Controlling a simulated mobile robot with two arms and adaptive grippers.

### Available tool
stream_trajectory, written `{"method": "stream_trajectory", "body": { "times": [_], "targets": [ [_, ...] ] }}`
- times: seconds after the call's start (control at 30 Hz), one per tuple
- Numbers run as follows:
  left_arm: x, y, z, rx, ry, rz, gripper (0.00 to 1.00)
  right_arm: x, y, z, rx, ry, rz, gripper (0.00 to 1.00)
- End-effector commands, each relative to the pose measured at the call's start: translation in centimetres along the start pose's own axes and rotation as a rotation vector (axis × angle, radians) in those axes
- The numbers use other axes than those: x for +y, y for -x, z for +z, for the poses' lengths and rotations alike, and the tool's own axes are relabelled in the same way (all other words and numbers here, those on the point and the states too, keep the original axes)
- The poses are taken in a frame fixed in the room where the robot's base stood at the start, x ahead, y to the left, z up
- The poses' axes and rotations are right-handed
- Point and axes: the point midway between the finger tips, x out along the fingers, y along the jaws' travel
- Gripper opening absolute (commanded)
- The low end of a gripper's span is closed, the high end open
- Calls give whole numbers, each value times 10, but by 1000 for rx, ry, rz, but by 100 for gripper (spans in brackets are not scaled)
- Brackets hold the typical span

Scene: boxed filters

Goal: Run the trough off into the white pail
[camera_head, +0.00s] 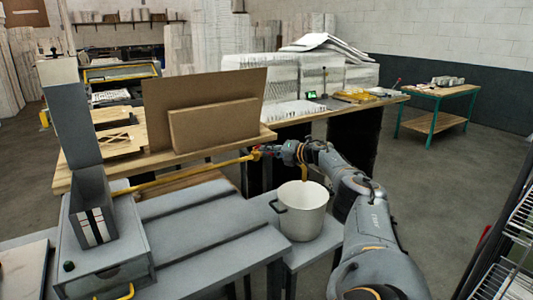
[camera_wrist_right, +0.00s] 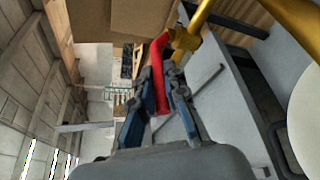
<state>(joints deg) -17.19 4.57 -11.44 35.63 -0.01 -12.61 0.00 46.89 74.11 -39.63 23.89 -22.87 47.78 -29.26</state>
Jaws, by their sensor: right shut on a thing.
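The white pail (camera_head: 300,212) stands upright on a low grey bench and has a dark side handle. Its rim also shows at the right edge of the right wrist view (camera_wrist_right: 306,120). A yellow pipe (camera_head: 190,174) runs from the grey unit at the left to a fitting by my right gripper (camera_head: 268,150). A yellow spout (camera_head: 304,168) shows above the pail. In the right wrist view, my right gripper (camera_wrist_right: 165,90) is shut on a red lever (camera_wrist_right: 157,65) at the yellow fitting (camera_wrist_right: 186,38). I cannot tell which part is the trough, nor see any flow.
The grey unit (camera_head: 110,265) with a tall upright stands at the left. A grey bench (camera_head: 210,235) fills the middle. A cardboard box (camera_head: 213,124) and a brown panel stand on the wooden table behind. Wire shelving (camera_head: 515,245) is at the right edge.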

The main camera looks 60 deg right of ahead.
Motion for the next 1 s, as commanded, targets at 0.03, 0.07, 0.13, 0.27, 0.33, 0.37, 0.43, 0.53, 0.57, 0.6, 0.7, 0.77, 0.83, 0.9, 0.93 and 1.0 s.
{"method": "stream_trajectory", "body": {
  "times": [0.03, 0.07, 0.13, 0.27, 0.33, 0.37, 0.43, 0.53, 0.57, 0.6, 0.7, 0.77, 0.83, 0.9, 0.93, 1.0],
  "targets": [
    [0, 0, -1, 1, 0, -1, 32, 2, 0, 4, -11, -3, 5, 0],
    [0, 0, -1, 2, 0, -1, 32, 3, 0, 4, -11, -3, 5, 0],
    [-1, 0, -1, 2, -1, -1, 32, 3, 0, 4, -11, -3, 5, 25],
    [-1, 0, -1, 2, -1, -1, 32, 2, 0, 2, -8, -2, 4, 36],
    [-1, 0, -1, 1, -1, -1, 32, 2, 0, 2, -6, -2, 3, 36],
    [-1, 0, -1, 1, -1, -1, 32, 2, 0, 2, -6, -2, 3, 36],
    [-1, 0, 0, 1, -1, -2, 32, 1, 0, 1, -5, -2, 3, 36],
    [-3, 0, 2, -3, -1, -3, 32, 3, 0, 2, -4, -1, 3, 36],
    [-3, 0, 2, -2, -1, -3, 32, 5, 1, 4, -4, -1, 3, 36],
    [-2, 0, 2, -2, -1, -3, 32, 9, 1, 6, -4, 0, 4, 36],
    [-2, 0, 1, -2, -1, -2, 32, 22, 5, 14, -6, 2, 4, 36],
    [-1, 0, 1, -2, -1, -1, 32, 33, 7, 21, -8, 1, 8, 36],
    [-1, 0, 1, -2, 0, -1, 32, 47, 11, 31, -12, 0, 12, 36],
    [-1, 0, 1, -2, -1, -1, 32, 60, 13, 38, -12, -2, 15, 36],
    [0, 0, 1, -2, 0, -1, 32, 64, 15, 41, -12, -1, 14, 36],
    [0, 0, 1, -2, 0, -1, 32, 72, 17, 46, -11, -2, 12, 36]
  ]
}}
